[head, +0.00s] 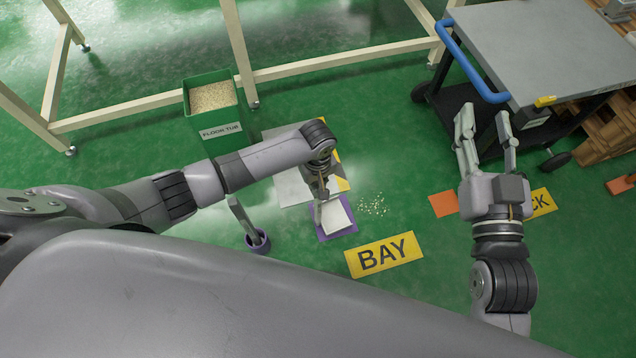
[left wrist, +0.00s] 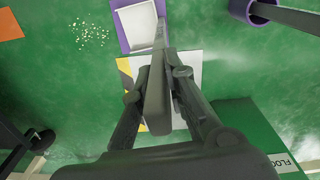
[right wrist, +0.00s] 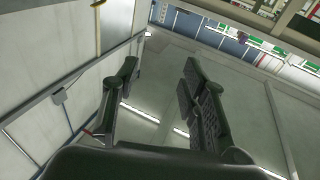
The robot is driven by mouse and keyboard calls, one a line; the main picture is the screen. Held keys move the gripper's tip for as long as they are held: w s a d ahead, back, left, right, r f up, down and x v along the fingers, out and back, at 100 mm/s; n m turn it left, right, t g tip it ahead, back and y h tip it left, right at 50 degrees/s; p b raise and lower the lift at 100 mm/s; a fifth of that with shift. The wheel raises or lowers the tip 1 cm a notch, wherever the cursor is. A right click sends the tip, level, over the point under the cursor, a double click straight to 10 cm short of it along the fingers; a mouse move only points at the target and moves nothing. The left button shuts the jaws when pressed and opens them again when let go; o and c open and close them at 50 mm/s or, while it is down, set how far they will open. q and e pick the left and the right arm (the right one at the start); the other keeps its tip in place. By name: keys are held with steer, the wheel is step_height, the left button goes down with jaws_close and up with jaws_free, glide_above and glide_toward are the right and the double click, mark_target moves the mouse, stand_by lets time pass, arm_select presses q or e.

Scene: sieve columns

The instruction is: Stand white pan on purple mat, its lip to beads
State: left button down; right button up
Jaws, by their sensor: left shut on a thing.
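The white pan (head: 335,217) is over the purple mat (head: 323,235), with purple showing around its edges. In the left wrist view the pan (left wrist: 139,24) lies within the purple mat (left wrist: 121,42). Whether it touches the mat is hard to tell. My left gripper (left wrist: 158,65) is shut on the pan's upright grey handle and hides part of it. The scattered pale beads (head: 375,205) lie on the green floor just right of the mat; they also show in the left wrist view (left wrist: 90,34). My right gripper (head: 486,122) is open and empty, near the cart.
A green floor tub (head: 202,128) full of pale grains stands at the back. A purple ring holder (head: 258,243) with a grey handle stands left of the mat. A yellow BAY sign (head: 384,255), an orange square (head: 443,204) and a grey cart (head: 550,45) lie rightward.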

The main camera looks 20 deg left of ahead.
arm_select(q)
steer(key=c, duration=1.9)
jaws_free()
steer(key=o, duration=0.4)
steer(key=shift+c, duration=0.2)
steer(key=shift+f, duration=0.1)
